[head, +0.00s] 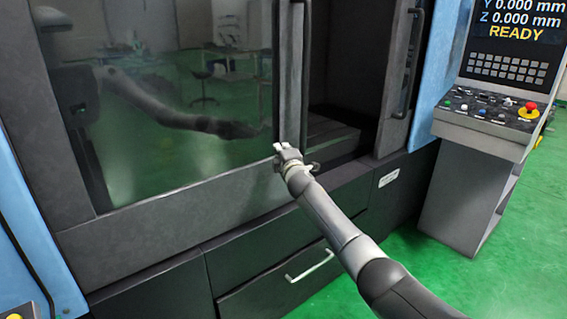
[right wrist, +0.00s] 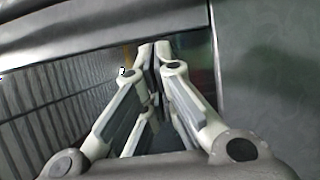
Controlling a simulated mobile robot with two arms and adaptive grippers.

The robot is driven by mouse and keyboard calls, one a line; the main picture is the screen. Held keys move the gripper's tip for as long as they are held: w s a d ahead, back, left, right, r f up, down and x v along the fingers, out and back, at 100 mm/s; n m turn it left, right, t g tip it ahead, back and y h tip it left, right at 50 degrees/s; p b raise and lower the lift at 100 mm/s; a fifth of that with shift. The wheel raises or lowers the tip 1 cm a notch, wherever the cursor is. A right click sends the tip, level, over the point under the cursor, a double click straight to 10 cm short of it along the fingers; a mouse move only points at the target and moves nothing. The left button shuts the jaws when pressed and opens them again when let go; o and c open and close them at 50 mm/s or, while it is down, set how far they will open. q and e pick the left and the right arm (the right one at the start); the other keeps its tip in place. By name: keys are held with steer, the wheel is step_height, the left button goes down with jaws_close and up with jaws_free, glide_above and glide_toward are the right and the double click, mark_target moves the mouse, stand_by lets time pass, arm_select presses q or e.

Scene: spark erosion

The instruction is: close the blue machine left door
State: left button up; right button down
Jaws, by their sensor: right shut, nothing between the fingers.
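The blue machine's left door (head: 180,185) is a dark grey frame with a large glass window. Its vertical handle (head: 305,70) runs along its right edge. A dark opening (head: 345,70) shows between this door and the right door (head: 396,125), so the doorway is partly open. My right gripper (head: 279,149) is at the lower right part of the left door, near the lower end of its handle. I cannot tell whether it touches the door. In the right wrist view its fingers (right wrist: 154,50) are together and empty, with a dark panel (right wrist: 265,70) on the right. My left gripper is out of view.
The right door has its own vertical handle (head: 409,65). A control panel (head: 490,115) with a screen and a red button stands at the right. Drawers with a light handle (head: 310,267) are below the doors. Green floor (head: 430,275) is free at the lower right.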

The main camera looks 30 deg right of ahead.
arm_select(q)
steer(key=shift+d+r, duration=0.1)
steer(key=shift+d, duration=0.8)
arm_select(e)
steer(key=v, duration=0.8)
steer(key=shift+s+d+f, duration=0.2)
steer(key=shift+s+d, duration=0.1)
steer(key=shift+s, duration=0.05)
steer(key=shift+f, duration=0.15)
